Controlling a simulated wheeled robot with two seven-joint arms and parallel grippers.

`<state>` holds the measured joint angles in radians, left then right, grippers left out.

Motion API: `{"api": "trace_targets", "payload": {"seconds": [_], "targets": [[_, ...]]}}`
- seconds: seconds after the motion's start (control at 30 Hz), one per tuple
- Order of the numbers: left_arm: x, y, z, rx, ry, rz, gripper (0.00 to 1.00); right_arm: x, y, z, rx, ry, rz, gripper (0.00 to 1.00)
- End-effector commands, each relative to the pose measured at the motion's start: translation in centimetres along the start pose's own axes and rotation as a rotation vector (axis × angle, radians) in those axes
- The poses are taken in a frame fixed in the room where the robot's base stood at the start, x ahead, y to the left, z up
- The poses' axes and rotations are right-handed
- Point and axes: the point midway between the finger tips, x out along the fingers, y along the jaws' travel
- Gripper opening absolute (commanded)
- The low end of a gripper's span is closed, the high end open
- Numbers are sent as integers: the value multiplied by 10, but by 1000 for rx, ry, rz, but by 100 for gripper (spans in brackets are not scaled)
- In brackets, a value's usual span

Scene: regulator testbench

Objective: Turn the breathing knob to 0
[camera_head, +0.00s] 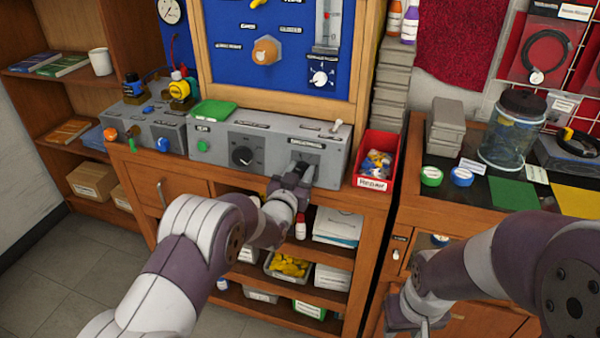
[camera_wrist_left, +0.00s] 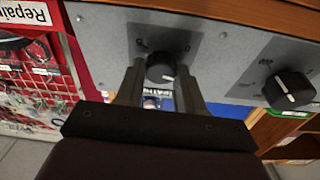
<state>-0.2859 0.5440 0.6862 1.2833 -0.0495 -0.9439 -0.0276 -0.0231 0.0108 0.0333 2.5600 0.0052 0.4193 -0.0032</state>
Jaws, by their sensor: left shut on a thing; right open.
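A grey control box (camera_head: 219,137) stands on the wooden bench with two dark knobs on its front. My left gripper (camera_head: 298,173) is at the right-hand knob and largely hides it in the head view. A label sits above this knob, too small to read surely. The other black knob (camera_head: 242,156) is left of it, free; it also shows in the left wrist view (camera_wrist_left: 289,90). My right gripper (camera_head: 422,325) is low at the right, open, partly cut off.
A red bin (camera_head: 364,181) of small parts stands just right of the box. A green tray (camera_head: 213,110) lies on top of the box. A smaller grey unit (camera_head: 135,125) stands at its left. Shelves below hold boxes (camera_head: 333,225). A glass jar (camera_head: 511,140) stands on the right bench.

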Motion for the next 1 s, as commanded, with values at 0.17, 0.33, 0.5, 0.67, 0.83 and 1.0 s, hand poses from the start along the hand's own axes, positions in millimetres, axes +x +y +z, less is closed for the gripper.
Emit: {"api": "trace_targets", "payload": {"seconds": [0.17, 0.33, 0.5, 0.67, 0.83, 1.0], "targets": [[0, 0, 2, -48, -1, -9, 7, 6, 0, 1, 0, 0, 0, 43], [0, 0, 3, -151, 0, -30, 7, 14, 0, 2, 0, 0, 0, 43], [0, 0, 4, -296, 0, -60, 7, 25, 0, 3, 0, 0, 0, 43], [0, 1, 4, -440, 0, -90, 7, 35, 0, 4, 0, 0, 0, 43], [0, 0, 3, -580, 0, -119, 7, 43, 0, 5, 0, 0, 0, 43], [0, 1, 3, -697, -1, -142, 7, 50, 0, 6, 0, 0, 0, 43]]}}
